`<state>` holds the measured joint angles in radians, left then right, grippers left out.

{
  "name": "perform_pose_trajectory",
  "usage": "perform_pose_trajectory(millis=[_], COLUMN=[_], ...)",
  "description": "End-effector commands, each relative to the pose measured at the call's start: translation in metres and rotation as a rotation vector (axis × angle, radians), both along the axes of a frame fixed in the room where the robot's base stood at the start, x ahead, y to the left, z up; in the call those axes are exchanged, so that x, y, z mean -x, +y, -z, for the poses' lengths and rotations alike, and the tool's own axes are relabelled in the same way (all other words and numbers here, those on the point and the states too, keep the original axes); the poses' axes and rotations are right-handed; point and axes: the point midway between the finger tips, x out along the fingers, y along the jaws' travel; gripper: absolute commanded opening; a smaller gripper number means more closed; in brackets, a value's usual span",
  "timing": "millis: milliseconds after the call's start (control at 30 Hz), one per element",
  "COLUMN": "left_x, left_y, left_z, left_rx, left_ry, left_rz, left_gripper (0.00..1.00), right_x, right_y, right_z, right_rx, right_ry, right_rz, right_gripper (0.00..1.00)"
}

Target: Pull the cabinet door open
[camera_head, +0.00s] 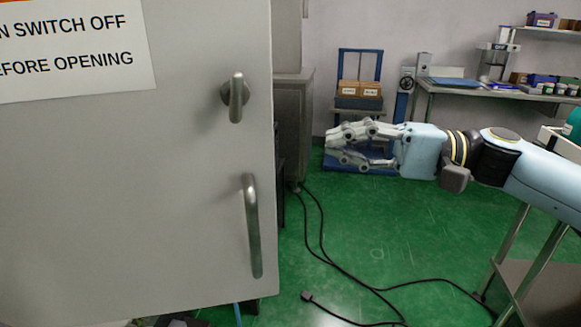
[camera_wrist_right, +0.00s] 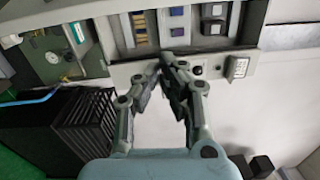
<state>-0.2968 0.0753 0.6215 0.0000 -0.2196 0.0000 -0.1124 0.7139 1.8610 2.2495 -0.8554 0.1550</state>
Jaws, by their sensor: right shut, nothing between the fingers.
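The grey cabinet door (camera_head: 150,190) fills the left of the head view. It carries a small metal turn handle (camera_head: 236,98) and a long vertical pull handle (camera_head: 253,226) near its right edge. My right gripper (camera_head: 332,147) points left, to the right of the door edge, apart from both handles. It is shut and empty; its fingertips (camera_wrist_right: 168,66) come together in the right wrist view, in front of a grey panel with electrical parts (camera_wrist_right: 180,25). I cannot tell how far the door stands open. My left gripper is out of view.
A white warning sign (camera_head: 75,45) is on the door. Black cables (camera_head: 330,255) lie on the green floor. A blue rack with boxes (camera_head: 358,95) and a shelf bench (camera_head: 490,88) stand behind. A black ribbed box (camera_wrist_right: 85,120) shows in the wrist view.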

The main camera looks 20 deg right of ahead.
Motion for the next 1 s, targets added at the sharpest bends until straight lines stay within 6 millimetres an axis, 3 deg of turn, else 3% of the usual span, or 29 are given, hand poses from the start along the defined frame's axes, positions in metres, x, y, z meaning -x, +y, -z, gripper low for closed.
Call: perform_pose_trajectory(millis=[33, 100, 367, 833, 1000], left_x=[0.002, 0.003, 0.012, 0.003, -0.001], left_y=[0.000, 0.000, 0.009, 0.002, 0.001], left_z=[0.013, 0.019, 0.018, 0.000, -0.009], left_rx=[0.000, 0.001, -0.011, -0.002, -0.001], left_ry=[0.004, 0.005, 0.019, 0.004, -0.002], left_rz=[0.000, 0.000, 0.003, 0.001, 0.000], left_gripper=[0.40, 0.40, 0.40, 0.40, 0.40], right_x=[-0.003, -0.007, -0.017, -0.062, -0.034], right_y=[-0.005, -0.010, -0.001, 0.078, 0.080], right_z=[0.007, 0.006, 0.001, -0.001, 0.001], right_rx=[0.024, 0.051, 0.059, 0.058, 0.066], right_ry=[-0.012, -0.026, -0.042, -0.041, -0.036], right_rz=[-0.005, -0.007, -0.005, -0.004, -0.004], right_gripper=[0.00, 0.00, 0.00, 0.00, 0.00])
